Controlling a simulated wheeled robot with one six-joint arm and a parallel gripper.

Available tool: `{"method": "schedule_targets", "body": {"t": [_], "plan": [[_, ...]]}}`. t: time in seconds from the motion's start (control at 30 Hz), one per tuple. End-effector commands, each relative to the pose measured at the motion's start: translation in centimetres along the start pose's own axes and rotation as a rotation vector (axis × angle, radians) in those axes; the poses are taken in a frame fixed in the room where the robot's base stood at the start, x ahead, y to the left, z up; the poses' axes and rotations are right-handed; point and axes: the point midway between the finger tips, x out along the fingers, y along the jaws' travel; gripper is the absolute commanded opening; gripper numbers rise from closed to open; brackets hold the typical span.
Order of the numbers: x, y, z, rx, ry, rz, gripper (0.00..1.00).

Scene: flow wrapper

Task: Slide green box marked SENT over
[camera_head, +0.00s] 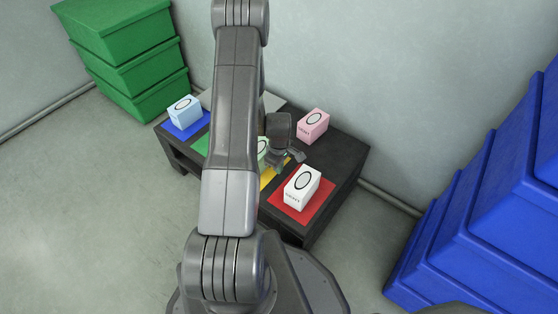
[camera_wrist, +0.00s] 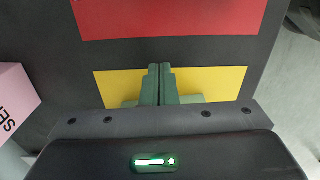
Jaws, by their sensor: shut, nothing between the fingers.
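A pale green box (camera_head: 263,147) stands near the middle of the low dark table, mostly hidden behind my arm. Its marking is not readable. My gripper (camera_head: 296,157) is just right of the box, low over the table near the yellow mat (camera_head: 268,178). I cannot tell whether it touches the box. In the wrist view the fingers (camera_wrist: 160,68) are pressed together, empty, in front of the yellow mat (camera_wrist: 220,82).
A white box (camera_head: 302,187) stands on the red mat (camera_head: 318,208). A pink box (camera_head: 313,125) stands behind my gripper. A light blue box (camera_head: 184,112) is on the blue mat (camera_head: 190,131). A green mat (camera_head: 202,143) shows left of my arm. Green crates (camera_head: 130,60) and blue crates (camera_head: 480,215) flank the table (camera_head: 345,150).

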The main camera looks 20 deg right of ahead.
Motion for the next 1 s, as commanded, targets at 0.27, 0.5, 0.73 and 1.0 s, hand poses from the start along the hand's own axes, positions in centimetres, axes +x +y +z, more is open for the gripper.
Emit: {"method": "schedule_targets", "body": {"t": [0.27,0.5,0.73,1.0], "plan": [[0.6,0.0,-3.4,-0.002,0.001,0.002,0.00],[0.4,0.0,-4.1,0.001,0.001,0.001,0.00],[0.4,0.0,-4.1,0.000,0.001,0.001,0.00],[0.5,0.1,-9.4,-0.006,0.003,0.003,0.00]]}}
